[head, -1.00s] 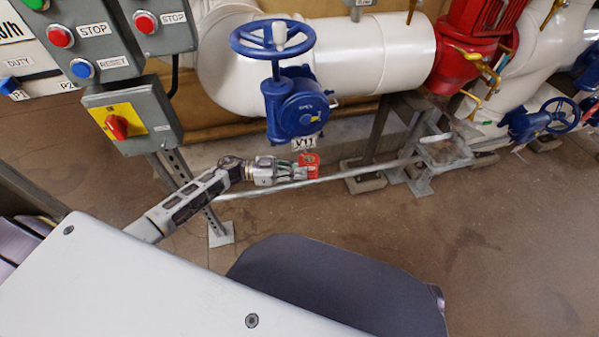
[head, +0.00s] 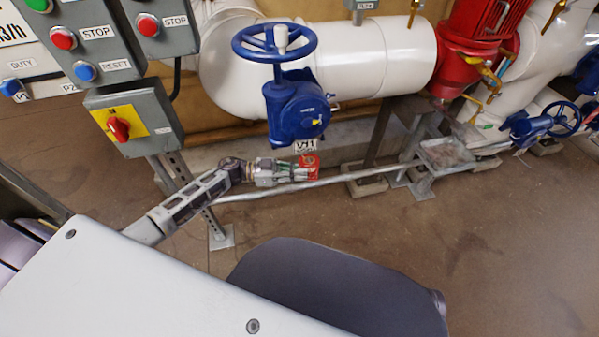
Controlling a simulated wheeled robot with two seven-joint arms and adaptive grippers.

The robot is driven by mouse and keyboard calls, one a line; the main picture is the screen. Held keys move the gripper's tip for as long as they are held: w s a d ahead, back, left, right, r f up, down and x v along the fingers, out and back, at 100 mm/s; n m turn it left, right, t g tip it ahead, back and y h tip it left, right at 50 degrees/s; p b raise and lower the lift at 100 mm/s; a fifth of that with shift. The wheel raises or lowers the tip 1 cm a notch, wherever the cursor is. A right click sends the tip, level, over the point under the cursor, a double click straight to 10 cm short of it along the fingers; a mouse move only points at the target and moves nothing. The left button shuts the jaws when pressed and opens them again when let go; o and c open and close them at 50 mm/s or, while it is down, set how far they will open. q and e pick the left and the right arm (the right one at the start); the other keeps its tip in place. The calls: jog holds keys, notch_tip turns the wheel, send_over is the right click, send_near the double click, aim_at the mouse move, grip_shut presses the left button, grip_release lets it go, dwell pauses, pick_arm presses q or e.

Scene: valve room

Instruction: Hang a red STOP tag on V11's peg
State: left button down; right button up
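My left gripper (head: 298,170) reaches in from the left, just below the blue valve V11 (head: 295,112). It is shut on a red tag (head: 312,163), whose face is small in the head view. The white V11 label (head: 305,145) hangs under the valve body, directly above the tag. The tag's top edge is close to the label; I cannot tell whether they touch. The peg itself cannot be made out. My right gripper is not in view.
Grey control boxes (head: 133,130) with buttons and a yellow-red switch stand at the left. A pale horizontal pipe (head: 345,176) runs behind the gripper. White pipework (head: 380,55) and a red pump part (head: 470,60) lie behind. Bare floor (head: 480,240) is at the right.

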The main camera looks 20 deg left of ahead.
pick_arm(q)
jog(key=shift+w+a+f, duration=0.3)
jog(key=shift+w+f, duration=0.1)
jog(key=shift+f, duration=0.15)
dwell(0.9)
jog(key=c, duration=1.6)
grip_release()
jog(key=shift+o, duration=0.2)
jog(key=v, duration=1.2)
jog(key=shift+d, duration=0.15)
